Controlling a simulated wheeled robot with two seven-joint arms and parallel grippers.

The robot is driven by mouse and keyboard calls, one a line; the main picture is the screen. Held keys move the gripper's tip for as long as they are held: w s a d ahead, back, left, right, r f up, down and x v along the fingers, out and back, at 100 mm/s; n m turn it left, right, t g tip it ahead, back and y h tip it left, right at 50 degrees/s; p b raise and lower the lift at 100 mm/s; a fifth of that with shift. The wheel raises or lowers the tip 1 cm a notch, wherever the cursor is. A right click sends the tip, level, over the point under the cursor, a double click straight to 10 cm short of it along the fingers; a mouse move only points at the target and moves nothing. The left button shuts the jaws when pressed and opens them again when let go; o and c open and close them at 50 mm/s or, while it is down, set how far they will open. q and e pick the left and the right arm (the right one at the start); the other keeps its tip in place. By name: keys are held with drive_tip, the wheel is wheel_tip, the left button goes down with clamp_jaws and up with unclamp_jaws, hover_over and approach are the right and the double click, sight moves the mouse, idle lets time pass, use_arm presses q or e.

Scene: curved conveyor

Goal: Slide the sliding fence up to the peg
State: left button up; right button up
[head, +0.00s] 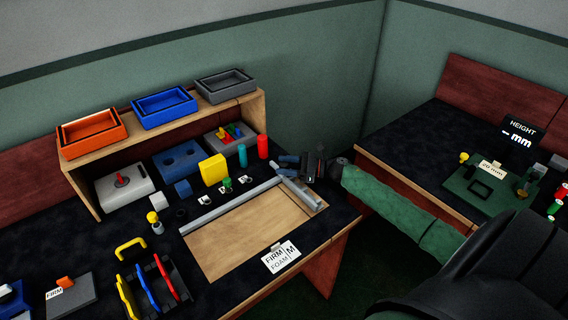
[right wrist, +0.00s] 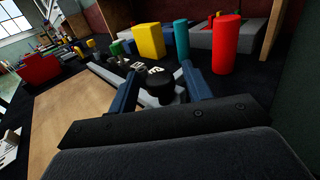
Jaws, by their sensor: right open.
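The sliding fence (head: 303,193) is a pale grey bar across the right end of the wooden board (head: 235,225). It meets a long grey rail (head: 225,208) along the board's back edge. My right gripper (head: 287,165) is at the fence's far end by that corner. In the right wrist view its blue fingers (right wrist: 160,72) are open, one on each side of a round black knob (right wrist: 157,90). I cannot tell whether they touch it. I cannot single out the peg. My left gripper is not in view.
Behind the rail stand a yellow block (head: 212,170), a teal cylinder (head: 242,155) and a red cylinder (head: 263,147), close to my right gripper. A FIRM/FOAM card (head: 281,257) is at the board's front edge. The board's middle is clear.

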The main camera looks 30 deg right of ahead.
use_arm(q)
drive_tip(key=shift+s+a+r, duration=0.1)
use_arm(e)
drive_tip(key=shift+w+a, duration=0.2)
drive_tip(key=shift+a, duration=0.1)
clamp_jaws()
drive_tip(key=shift+s+a+f, duration=0.1)
drive_tip(key=shift+a, duration=0.45)
drive_tip(key=a, duration=0.4)
drive_tip(key=a+b, duration=0.1)
drive_tip(key=a, duration=0.4)
drive_tip(key=s+a+b, duration=0.1)
drive_tip(key=a, duration=0.4)
drive_tip(key=shift+a, duration=0.25)
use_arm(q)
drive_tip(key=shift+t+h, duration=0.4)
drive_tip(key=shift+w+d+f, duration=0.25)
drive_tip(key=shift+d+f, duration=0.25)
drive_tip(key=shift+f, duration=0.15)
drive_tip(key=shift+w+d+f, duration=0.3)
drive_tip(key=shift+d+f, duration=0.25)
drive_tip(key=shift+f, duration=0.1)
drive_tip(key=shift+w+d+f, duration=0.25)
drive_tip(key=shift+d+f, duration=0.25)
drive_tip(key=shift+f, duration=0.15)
use_arm(e)
drive_tip(key=shift+s+a, duration=0.15)
drive_tip(key=shift+a, duration=0.7)
